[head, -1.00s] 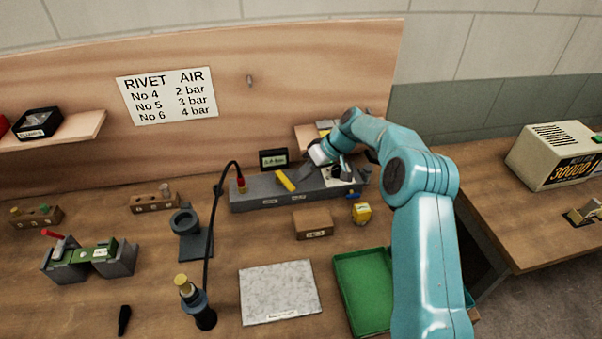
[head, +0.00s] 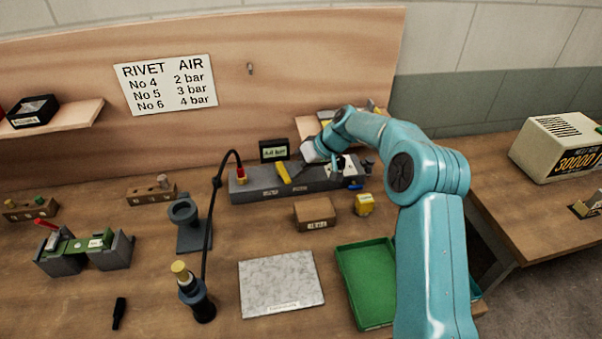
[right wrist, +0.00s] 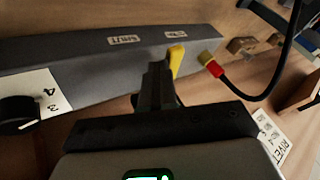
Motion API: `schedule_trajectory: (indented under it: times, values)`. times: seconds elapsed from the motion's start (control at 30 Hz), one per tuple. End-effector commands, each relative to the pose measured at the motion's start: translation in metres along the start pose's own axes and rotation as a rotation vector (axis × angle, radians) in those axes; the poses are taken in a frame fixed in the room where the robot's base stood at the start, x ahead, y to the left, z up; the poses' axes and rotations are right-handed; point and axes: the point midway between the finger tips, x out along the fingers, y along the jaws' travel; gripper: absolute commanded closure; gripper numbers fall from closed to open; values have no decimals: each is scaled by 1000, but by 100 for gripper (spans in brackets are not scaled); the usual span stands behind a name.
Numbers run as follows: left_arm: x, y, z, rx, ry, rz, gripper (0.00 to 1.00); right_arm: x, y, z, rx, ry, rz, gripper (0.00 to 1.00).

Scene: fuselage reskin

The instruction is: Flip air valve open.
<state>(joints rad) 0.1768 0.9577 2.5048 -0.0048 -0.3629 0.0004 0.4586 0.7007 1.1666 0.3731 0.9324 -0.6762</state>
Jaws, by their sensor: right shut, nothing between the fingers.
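The air valve's yellow lever (head: 284,173) lies slanted over the top and front of a long grey air block (head: 262,189) at the back of the bench. My right gripper (head: 303,161) is just right of the lever, with its fingertips small and partly hidden in the head view. In the right wrist view the dark fingers (right wrist: 157,85) are shut with nothing between them. The lever (right wrist: 176,60) shows right beside and beyond them; I cannot tell whether they touch. My left gripper is not in view.
A red and yellow hose fitting (head: 241,175) with a black hose stands at the block's left end. A small display (head: 274,150) stands behind the block. A black knob (right wrist: 17,112) sits by a numbered plate. A brown box (head: 314,212) and yellow block (head: 364,204) are in front.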

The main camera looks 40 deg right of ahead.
Motion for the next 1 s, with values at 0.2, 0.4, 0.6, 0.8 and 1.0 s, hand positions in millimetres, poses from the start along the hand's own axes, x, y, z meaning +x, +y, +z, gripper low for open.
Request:
schedule_trajectory:
  times: [0.2, 0.4, 0.6, 0.8, 1.0]
  values:
    - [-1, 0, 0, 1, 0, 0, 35, 1, -1, 0, 0, -4, -4, 100]
    - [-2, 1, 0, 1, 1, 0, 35, 0, 0, -1, 0, -4, -5, 100]
    - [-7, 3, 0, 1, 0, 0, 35, -2, 7, -6, 1, -3, -3, 100]
    - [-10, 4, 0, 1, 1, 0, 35, -3, 12, -9, 1, -4, -4, 100]
    - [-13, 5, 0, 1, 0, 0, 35, -11, 7, -12, -1, -4, -4, 100]
